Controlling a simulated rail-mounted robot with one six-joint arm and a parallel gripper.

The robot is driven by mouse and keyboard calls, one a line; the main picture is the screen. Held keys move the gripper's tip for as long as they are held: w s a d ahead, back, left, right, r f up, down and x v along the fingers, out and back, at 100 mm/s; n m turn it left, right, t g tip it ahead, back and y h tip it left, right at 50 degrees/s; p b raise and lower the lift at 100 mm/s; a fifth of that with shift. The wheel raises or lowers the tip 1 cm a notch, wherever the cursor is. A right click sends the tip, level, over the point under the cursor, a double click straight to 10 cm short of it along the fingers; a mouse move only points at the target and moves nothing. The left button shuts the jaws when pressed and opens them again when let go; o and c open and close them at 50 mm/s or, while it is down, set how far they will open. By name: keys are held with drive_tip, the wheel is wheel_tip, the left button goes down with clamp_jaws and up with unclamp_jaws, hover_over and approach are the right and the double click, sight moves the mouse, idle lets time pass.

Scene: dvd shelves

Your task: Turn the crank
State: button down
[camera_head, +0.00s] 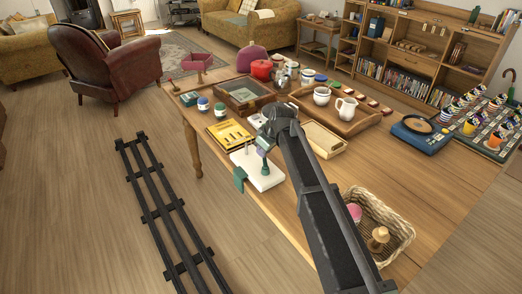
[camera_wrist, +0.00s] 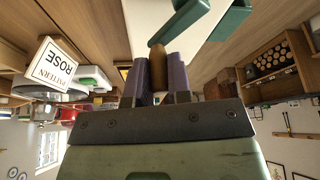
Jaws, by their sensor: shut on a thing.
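The crank device has a white base (camera_head: 262,181) on the table's near-left edge, with teal parts (camera_head: 239,178) on it. In the wrist view a teal crank arm (camera_wrist: 200,18) crosses in front of the white base (camera_wrist: 150,18). My gripper (camera_head: 265,147) is above the base. In the wrist view its two purple-grey fingers (camera_wrist: 158,72) are shut on the brown wooden crank handle (camera_wrist: 158,62), one on each side. In the head view my wrist and fingers hide the handle.
A yellow box (camera_head: 229,134) lies just behind the base. A wooden tray (camera_head: 322,139) is to its right, and a wicker basket (camera_head: 398,222) stands nearer the front. Jars, a glass-topped box (camera_head: 243,95) and a jug tray fill the far table. The floor at left holds dark rails (camera_head: 160,205).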

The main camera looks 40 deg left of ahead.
drive_tip(key=m, duration=0.2)
drive_tip(key=d+m+t, duration=0.1)
drive_tip(key=w+d+m+t, duration=0.1)
drive_tip(key=m, duration=0.1)
drive_tip(key=shift+m+h, duration=0.3)
drive_tip(key=m, duration=0.1)
drive_tip(key=d+m+t+h, duration=0.1)
drive_tip(key=m, duration=0.1)
drive_tip(key=shift+d, duration=0.15)
drive_tip(key=shift+d+m+t+h, duration=0.15)
drive_tip(key=shift+d+m+h, duration=0.1)
drive_tip(key=shift+m, duration=0.45)
drive_tip(key=shift+d+m+t+h, duration=0.15)
drive_tip(key=shift+d+m, duration=0.1)
drive_tip(key=shift+m, duration=0.45)
drive_tip(key=c, duration=1.1)
unclamp_jaws()
drive_tip(key=shift+o, duration=0.2)
